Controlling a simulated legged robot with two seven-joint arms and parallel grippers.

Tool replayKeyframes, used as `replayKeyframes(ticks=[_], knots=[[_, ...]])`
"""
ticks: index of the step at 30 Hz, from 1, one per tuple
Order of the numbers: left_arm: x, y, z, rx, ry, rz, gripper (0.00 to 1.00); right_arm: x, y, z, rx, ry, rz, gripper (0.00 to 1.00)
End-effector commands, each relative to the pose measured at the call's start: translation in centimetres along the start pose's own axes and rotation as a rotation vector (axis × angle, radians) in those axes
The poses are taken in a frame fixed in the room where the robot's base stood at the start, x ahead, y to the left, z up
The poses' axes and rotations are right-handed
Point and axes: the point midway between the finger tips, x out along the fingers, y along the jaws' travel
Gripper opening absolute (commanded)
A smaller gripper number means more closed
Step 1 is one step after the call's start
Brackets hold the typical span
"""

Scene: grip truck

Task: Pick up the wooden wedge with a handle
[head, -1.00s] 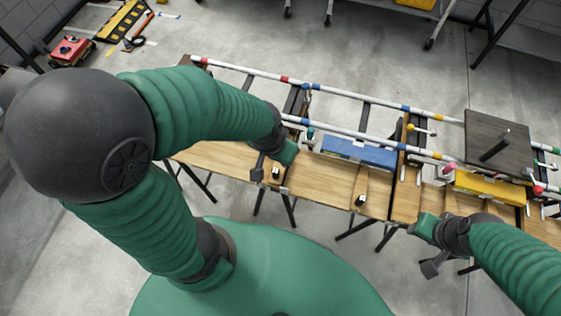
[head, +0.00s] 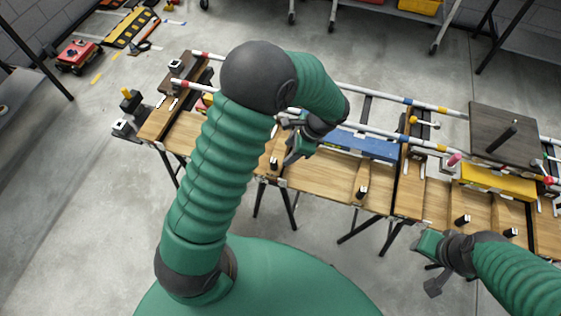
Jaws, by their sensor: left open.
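Several small black handles stand on the wooden bench top, each at the front of a narrow wooden piece. One handle (head: 273,163) is just left of my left gripper, and another handle (head: 362,191) is further right. I cannot tell which wooden piece is the wedge, as its shape is too small to make out. My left gripper (head: 293,155) is open above the bench, close to the first handle, and its fingers are partly hidden by its wrist. My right gripper (head: 428,265) is apart from the bench, in front of its near edge, with its fingers spread and empty.
The long bench (head: 320,178) stands on thin black legs. Behind its front part lie a blue block (head: 362,146), a yellow block (head: 497,179) and striped rails (head: 400,100). A dark board (head: 500,132) with an upright handle is at right. A red machine (head: 77,55) is on the floor.

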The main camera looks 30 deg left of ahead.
Motion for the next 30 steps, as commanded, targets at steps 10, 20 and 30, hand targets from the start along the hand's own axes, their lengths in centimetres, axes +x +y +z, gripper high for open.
replayKeyframes(ticks=[10, 20, 30], knots=[[7.2, 0.3, -0.4, -0.005, -0.005, -0.001, 0.51, 0.7, -0.1, 0.2, -0.002, 0.0, 0.0, 0.36], [12.3, -0.2, -0.4, -0.005, -0.004, 0.001, 0.51, 0.9, 0.0, 0.2, -0.001, 0.0, 0.0, 0.36], [12.8, -0.3, -0.3, -0.007, -0.002, -0.002, 0.41, 0.9, -0.1, 0.2, -0.001, 0.0, 0.0, 0.36]])
